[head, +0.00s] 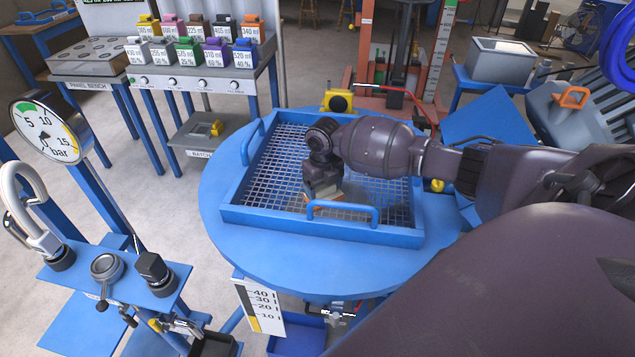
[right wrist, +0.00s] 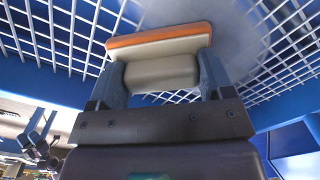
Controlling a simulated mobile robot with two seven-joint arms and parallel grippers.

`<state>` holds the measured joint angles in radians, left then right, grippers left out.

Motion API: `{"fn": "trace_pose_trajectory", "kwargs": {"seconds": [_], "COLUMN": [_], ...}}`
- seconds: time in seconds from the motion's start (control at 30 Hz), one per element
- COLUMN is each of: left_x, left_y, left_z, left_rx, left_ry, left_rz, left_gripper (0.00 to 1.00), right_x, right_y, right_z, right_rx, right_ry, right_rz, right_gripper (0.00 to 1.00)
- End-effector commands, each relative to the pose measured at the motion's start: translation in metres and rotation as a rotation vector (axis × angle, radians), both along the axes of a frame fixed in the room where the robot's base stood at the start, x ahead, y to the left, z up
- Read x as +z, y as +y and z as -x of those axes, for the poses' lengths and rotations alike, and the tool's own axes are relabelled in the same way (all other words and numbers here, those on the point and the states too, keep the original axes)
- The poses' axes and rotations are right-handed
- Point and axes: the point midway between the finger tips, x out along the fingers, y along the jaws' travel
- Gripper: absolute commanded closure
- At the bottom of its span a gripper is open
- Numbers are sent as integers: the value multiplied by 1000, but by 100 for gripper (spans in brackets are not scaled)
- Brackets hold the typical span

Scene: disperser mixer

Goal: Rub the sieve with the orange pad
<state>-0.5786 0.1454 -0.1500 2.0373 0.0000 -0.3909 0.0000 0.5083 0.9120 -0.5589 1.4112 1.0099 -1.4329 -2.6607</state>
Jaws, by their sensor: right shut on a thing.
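The sieve (head: 270,222) is a blue square frame with a wire mesh floor and handles, lying on a round blue top in the head view. Its mesh (right wrist: 58,32) fills the upper right wrist view, with a grey smooth patch (right wrist: 222,30) behind the pad. My right gripper (head: 322,190) is over the sieve, pointing down inside the frame. It is shut on the orange pad (right wrist: 160,36), a pale block with an orange face turned to the mesh. Whether the pad touches the mesh I cannot tell. My left gripper is not in view.
A pressure gauge (head: 45,135) and a small blue stand (head: 110,285) with knobs are at the left. A level scale (head: 262,308) is below the round top. The sieve's left half is free of my arm.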

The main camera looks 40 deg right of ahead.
Motion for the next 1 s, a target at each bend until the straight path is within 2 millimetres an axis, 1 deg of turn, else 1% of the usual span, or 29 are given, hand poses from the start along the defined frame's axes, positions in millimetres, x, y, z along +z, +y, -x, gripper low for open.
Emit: {"fn": "trace_pose_trajectory", "kwargs": {"seconds": [0.17, 0.53, 0.77, 1.0], "left_x": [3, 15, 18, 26], "left_y": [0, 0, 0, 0], "left_z": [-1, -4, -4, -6], "left_rx": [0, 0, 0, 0], "left_ry": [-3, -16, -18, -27], "left_rz": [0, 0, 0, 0], "left_gripper": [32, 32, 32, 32], "right_x": [-1, -4, -6, -5], "right_y": [-3, -20, -24, -34], "right_z": [4, 25, 31, 43], "right_rx": [0, 0, 0, -1], "right_ry": [2, 5, 7, 12], "right_rz": [0, 2, 2, 3], "right_gripper": [45, 45, 45, 45]}}
